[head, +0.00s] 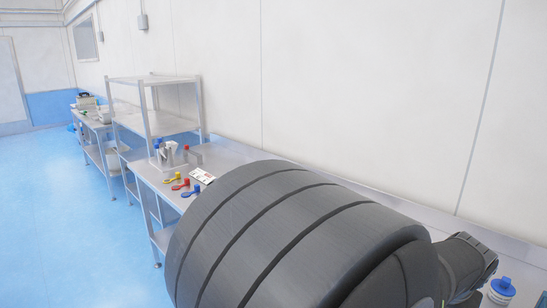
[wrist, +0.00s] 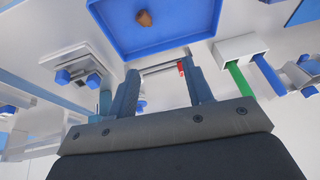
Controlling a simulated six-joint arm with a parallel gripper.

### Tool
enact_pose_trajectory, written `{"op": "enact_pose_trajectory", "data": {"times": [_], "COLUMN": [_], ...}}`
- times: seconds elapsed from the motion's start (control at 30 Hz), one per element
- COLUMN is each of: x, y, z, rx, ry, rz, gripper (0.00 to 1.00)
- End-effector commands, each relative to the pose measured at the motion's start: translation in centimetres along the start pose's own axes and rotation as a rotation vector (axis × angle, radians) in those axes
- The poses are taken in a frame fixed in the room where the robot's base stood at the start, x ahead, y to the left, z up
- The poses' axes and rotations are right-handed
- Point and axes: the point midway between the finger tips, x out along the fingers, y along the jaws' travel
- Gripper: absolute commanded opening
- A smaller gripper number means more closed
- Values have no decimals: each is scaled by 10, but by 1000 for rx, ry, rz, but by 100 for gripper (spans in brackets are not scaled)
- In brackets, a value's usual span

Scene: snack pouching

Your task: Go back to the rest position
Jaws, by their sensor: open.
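My gripper (wrist: 163,72) shows in the wrist view, with its two blue-grey fingers apart and nothing seen held between them. Beyond the fingertips is a blue tray (wrist: 205,38) with a raised rim. One small brown piece (wrist: 144,18) lies in the tray. A thin grey edge and a small red mark (wrist: 181,69) show in the gap between the fingers, apparently behind them. In the head view my own large grey arm link fills the lower middle and right, and the gripper is not visible there.
In the wrist view, a white holder (wrist: 234,46) with green and blue handles is right of the tray. In the head view, a metal bench (head: 226,157) runs along the wall with colored scoops (head: 177,184), a shelf rack (head: 160,124) and a white-and-blue bottle (head: 500,292).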

Motion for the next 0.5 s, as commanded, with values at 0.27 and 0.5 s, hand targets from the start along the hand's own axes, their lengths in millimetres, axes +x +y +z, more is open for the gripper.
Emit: {"op": "enact_pose_trajectory", "data": {"times": [0.27, 0.5], "x": [-28, 18], "y": [0, 0], "z": [1, 1], "rx": [0, 0], "ry": [-7, -5], "rz": [-1, -1], "gripper": [46, 46]}}
